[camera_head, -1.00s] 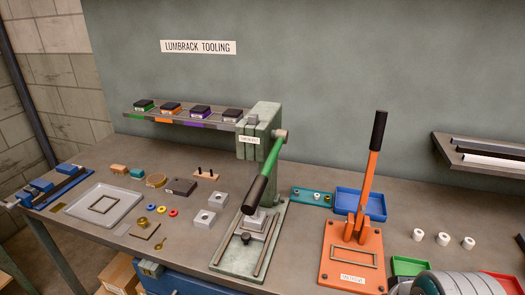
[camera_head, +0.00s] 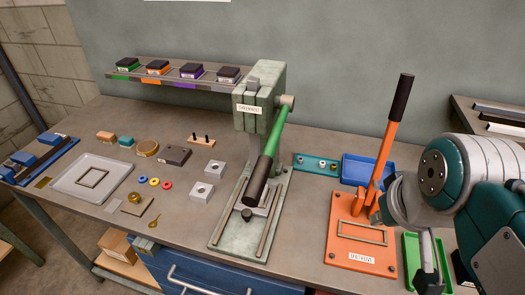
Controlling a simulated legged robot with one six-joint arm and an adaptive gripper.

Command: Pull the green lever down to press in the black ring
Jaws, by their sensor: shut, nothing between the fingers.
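The green press (camera_head: 259,110) stands upright on a flat base (camera_head: 234,236) in the middle of the bench. Its green lever (camera_head: 278,133) slopes from a pivot at the upper right down toward the viewer, ending in a black grip (camera_head: 257,184). A small black round piece (camera_head: 247,215) sits on the front of the base; I cannot tell whether it is the black ring. The lever and grip partly hide the area under the ram. My gripper (camera_head: 428,280) hangs at the lower right, shut and empty, well to the right of the lever and apart from it.
An orange press with an upright orange lever (camera_head: 386,146) stands between my gripper and the green press. A blue tray (camera_head: 352,170) is behind it, a green tray (camera_head: 412,247) beside my gripper. Pale blocks (camera_head: 202,191) and a grey tray (camera_head: 70,184) lie left.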

